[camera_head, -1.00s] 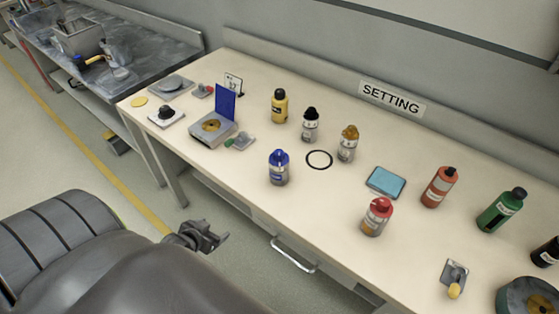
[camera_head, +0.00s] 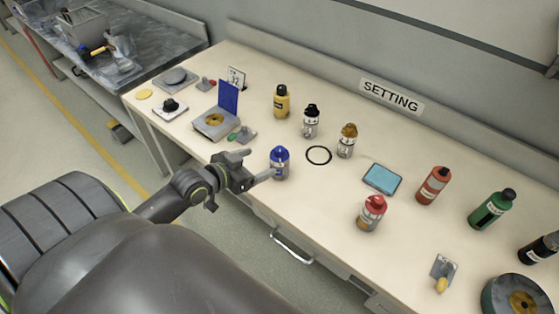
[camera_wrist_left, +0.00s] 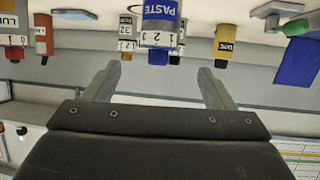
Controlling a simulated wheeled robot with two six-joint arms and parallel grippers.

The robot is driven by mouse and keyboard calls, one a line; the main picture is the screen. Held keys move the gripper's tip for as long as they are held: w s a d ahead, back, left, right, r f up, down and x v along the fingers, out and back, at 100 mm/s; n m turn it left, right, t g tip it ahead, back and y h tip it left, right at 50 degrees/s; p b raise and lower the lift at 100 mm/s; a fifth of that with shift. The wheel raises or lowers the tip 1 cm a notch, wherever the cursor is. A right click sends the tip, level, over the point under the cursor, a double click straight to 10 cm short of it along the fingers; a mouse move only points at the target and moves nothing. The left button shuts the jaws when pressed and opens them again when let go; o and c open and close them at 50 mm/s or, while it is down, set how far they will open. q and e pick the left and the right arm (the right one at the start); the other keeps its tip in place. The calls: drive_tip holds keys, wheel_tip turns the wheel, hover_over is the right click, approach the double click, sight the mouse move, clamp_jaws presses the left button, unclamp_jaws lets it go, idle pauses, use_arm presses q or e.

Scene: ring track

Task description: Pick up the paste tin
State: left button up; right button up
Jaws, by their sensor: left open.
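The paste tin (camera_head: 279,163) is a silver-grey can with a blue top, standing upright near the front edge of the bench. In the left wrist view the paste tin (camera_wrist_left: 160,25) appears upside down with "PASTE" lettering, ahead of and between the fingertips. My left gripper (camera_head: 257,168) is open and empty, just left of the tin at bench height. Its two fingers (camera_wrist_left: 160,78) point toward the tin, which is not between them. My right gripper does not show.
A black ring mark (camera_head: 318,155) lies right of the tin. A silver black-capped bottle (camera_head: 310,122), a yellow bottle (camera_head: 282,102) and an amber-capped bottle (camera_head: 347,141) stand behind. A box with a raised blue lid (camera_head: 215,122) stands left, a red-capped bottle (camera_head: 371,213) right.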

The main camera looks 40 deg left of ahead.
sight(276, 156)
use_arm(q)
drive_tip(key=x, duration=0.6)
drive_tip(key=shift+w+f, duration=0.15)
drive_tip(key=shift+w, duration=0.1)
drive_tip(key=shift+s+f+p+x, duration=0.1)
drive_tip(key=shift+f+p+x, duration=0.05)
drive_tip(key=shift+x, duration=0.75)
drive_tip(key=shift+s+f+p+x, duration=0.1)
drive_tip(key=shift+f+p+x, duration=0.1)
drive_tip(key=shift+x, duration=0.7)
drive_tip(key=shift+f+p+x, duration=0.15)
drive_tip(key=shift+x, duration=0.75)
drive_tip(key=shift+d, duration=0.1)
drive_tip(key=shift+c, duration=0.4)
drive_tip(key=c, duration=1.1)
